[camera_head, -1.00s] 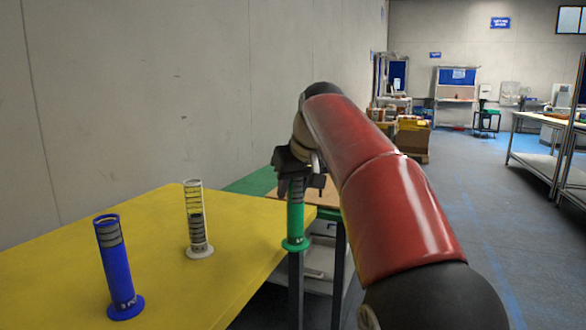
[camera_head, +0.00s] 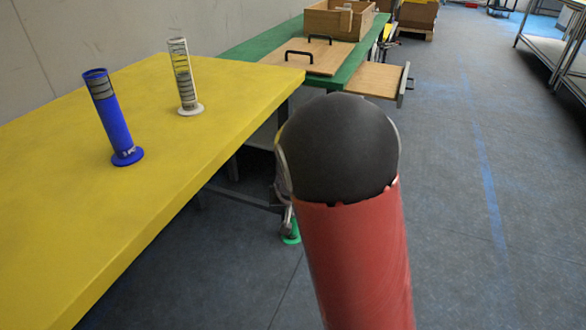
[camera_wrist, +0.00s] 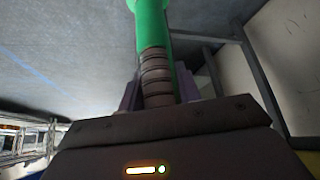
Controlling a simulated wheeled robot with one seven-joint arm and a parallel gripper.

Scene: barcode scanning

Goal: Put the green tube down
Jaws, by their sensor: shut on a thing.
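The green tube (camera_wrist: 150,30) is held by its dark ribbed end in my gripper (camera_wrist: 155,92) in the wrist view, with the fingers closed on both sides of it. In the head view only the green foot of the tube (camera_head: 291,236) shows, low over the grey floor to the right of the yellow table (camera_head: 190,130). My red and black arm hides most of the tube and the gripper there.
On the yellow table stand a blue tube (camera_head: 115,125) and a clear-white tube (camera_head: 184,80). The table's front part is bare. Behind is a green table (camera_head: 255,47) with a wooden board (camera_head: 330,57) and an open wooden box (camera_head: 325,20). Open floor lies to the right.

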